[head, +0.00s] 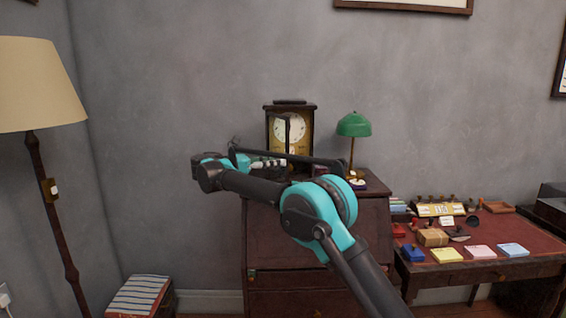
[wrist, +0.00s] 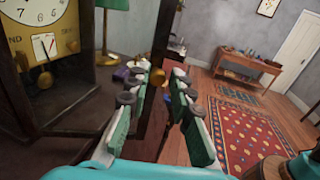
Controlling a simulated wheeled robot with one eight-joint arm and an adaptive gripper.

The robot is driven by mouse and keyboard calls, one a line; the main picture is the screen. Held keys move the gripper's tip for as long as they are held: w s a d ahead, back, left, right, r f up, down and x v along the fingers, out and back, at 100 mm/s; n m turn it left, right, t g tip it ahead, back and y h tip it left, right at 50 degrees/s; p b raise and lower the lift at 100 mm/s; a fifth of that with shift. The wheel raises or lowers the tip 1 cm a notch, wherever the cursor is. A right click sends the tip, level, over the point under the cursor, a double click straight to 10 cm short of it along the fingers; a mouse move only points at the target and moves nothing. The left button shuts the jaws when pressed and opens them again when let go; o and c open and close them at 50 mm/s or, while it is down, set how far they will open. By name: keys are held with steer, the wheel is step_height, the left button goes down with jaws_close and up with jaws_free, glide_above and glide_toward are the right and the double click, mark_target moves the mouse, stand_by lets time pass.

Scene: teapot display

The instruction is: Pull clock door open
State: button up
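The clock (head: 292,106) stands on the dark wooden bureau in the head view. Its white dial and brass front (wrist: 68,46) fill the left of the wrist view. The clock door (wrist: 166,30) is a dark wooden frame seen nearly edge-on, swung out from the clock's front. It also shows as a dark upright strip (head: 287,128) before the dial in the head view. The contact itself is partly hidden. In the head view my gripper (head: 268,163) is in front of the clock's base.
A green lamp (head: 354,126) stands right of the clock on the bureau (head: 285,240). A red-topped desk (head: 510,232) with small items is further right. A floor lamp (head: 38,90) stands at the left. Open floor with a red rug (wrist: 245,135) shows in the wrist view.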

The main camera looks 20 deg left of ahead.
mark_target(283, 132)
steer(key=o, duration=0.4)
steer(key=shift+s+d, duration=0.1)
steer(key=shift+s, duration=0.05)
steer(key=shift+r, duration=0.1)
steer(key=r, duration=0.3)
steer(key=d+r, duration=0.1)
steer(key=r, duration=0.2)
steer(key=w+d+r, duration=0.1)
steer(key=r, duration=0.3)
steer(key=shift+d, duration=0.15)
steer(key=shift+c, duration=0.2)
